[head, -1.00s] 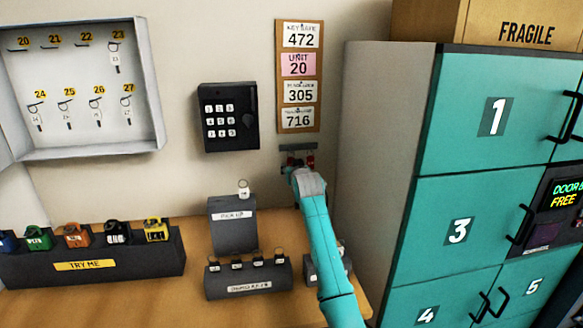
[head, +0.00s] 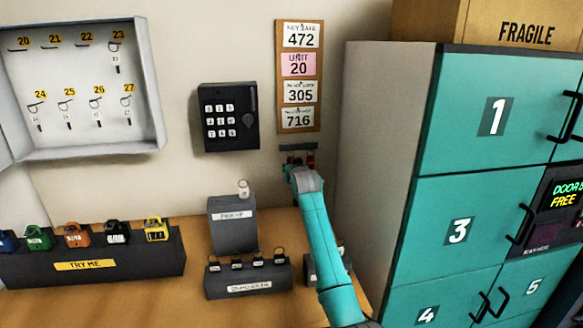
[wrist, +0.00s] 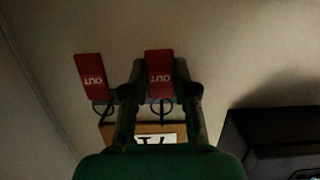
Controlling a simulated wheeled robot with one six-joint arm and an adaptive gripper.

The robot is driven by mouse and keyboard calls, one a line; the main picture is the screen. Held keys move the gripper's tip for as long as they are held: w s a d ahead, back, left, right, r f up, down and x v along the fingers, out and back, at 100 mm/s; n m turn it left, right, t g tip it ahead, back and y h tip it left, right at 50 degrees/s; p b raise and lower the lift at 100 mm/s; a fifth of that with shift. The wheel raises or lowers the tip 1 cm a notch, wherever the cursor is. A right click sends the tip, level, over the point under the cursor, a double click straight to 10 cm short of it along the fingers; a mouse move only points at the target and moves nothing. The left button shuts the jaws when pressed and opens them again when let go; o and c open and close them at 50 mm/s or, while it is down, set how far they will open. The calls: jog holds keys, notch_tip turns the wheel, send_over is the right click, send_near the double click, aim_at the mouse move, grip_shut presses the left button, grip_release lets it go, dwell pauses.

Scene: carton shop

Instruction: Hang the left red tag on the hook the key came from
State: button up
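Two red tags marked OUT hang side by side on a small dark rack (head: 298,147) below the note board. The wrist view is upside down, so the left tag (wrist: 160,68) shows on the right there and the right tag (wrist: 91,78) on the left. My gripper (wrist: 158,94) is open, its fingers on either side of the left tag with small gaps showing. In the head view my gripper (head: 297,166) mostly hides the left tag. The key cabinet (head: 152,85) is open at upper left; hooks 20 (head: 23,48), 21 and 22 look bare, while the others hold keys.
A keypad box (head: 229,117) is on the wall between cabinet and rack. A pick-up stand (head: 232,228) with a white-tagged key (head: 243,187) on top is below. Teal lockers (head: 490,120) stand close on the right. A padlock stand (head: 95,262) is at lower left.

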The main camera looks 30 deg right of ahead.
jog(key=shift+s+a+r, duration=0.1)
jog(key=shift+s+r, duration=0.1)
jog(key=shift+r, duration=0.3)
dwell(0.8)
jog(key=shift+s, duration=0.1)
jog(key=f+v, duration=0.1)
jog(key=v, duration=0.7)
jog(key=shift+s+f, duration=0.25)
jog(key=shift+f, duration=0.1)
dwell(0.6)
jog(key=shift+a, duration=0.15)
dwell(0.9)
